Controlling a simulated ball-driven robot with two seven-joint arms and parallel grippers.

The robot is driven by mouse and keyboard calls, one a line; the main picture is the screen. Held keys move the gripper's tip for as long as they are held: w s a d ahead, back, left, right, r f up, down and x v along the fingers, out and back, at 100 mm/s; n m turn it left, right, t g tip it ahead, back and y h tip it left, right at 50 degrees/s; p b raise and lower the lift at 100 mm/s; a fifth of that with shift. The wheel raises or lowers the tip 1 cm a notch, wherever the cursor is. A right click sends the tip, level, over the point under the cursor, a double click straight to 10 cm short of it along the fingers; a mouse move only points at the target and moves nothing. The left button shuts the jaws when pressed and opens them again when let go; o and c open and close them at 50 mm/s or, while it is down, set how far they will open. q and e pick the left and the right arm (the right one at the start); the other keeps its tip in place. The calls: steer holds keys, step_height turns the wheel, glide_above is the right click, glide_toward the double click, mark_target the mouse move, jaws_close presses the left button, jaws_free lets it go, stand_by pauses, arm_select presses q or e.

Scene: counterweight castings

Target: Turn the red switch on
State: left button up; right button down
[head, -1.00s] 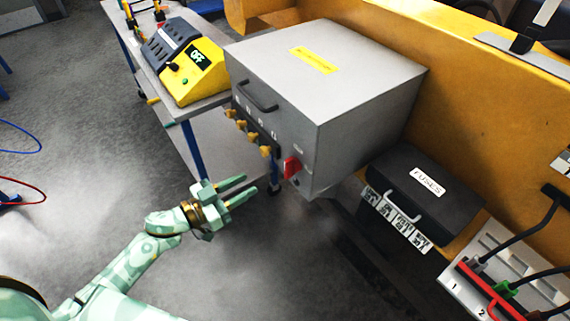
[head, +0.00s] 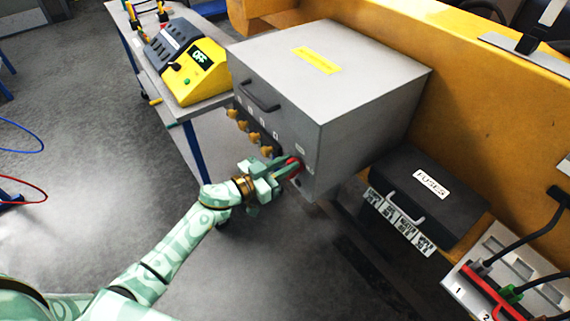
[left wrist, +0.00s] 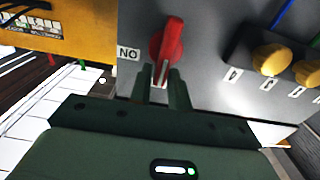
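The red switch (head: 294,166) is on the front of the grey metal cabinet (head: 375,75), near its lower right corner. In the left wrist view the red switch (left wrist: 168,40) is a handle standing nearly upright, slightly tilted. A label beside it looks like ON upside down. My left gripper (head: 286,166) is at the switch in the head view and partly hides it. In the left wrist view my left gripper (left wrist: 163,84) has its two fingers apart, at the near end of the handle. I cannot tell whether they touch it. My right gripper is out of view.
Several yellow knobs (head: 254,138) sit in a row beside the switch on the same panel. A black fuse box (head: 428,192) is to the right of the cabinet. A yellow device (head: 199,73) reading OFF stands on the bench at left. Floor in front is clear.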

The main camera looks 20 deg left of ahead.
arm_select(q)
jaws_close()
steer(key=shift+s+m, duration=0.1)
steer(key=shift+m, duration=0.2)
steer(key=m, duration=0.2)
steer(key=shift+s+d+f+m, duration=0.1)
steer(key=shift+s+d+m, duration=0.1)
steer(key=shift+d+m, duration=0.1)
steer(key=m, duration=0.4)
steer(key=shift+s+d+f+m, duration=0.3)
steer(key=shift+d+f, duration=0.05)
steer(key=m, duration=0.1)
steer(key=m+b, duration=0.1)
steer(key=m, duration=0.1)
steer(key=f+m, duration=0.1)
steer(key=shift+s+d, duration=0.2)
steer(key=shift+d, duration=0.05)
steer(key=m+b, duration=0.1)
steer(key=m, duration=0.1)
steer(key=m+b, duration=0.1)
steer(key=shift+s+d+f+m, duration=0.1)
steer(key=shift+f+m, duration=0.25)
steer(key=shift+m, duration=0.05)
steer(key=shift+f+m+b, duration=0.2)
steer(key=shift+m+b, duration=0.25)
steer(key=shift+m, duration=0.65)
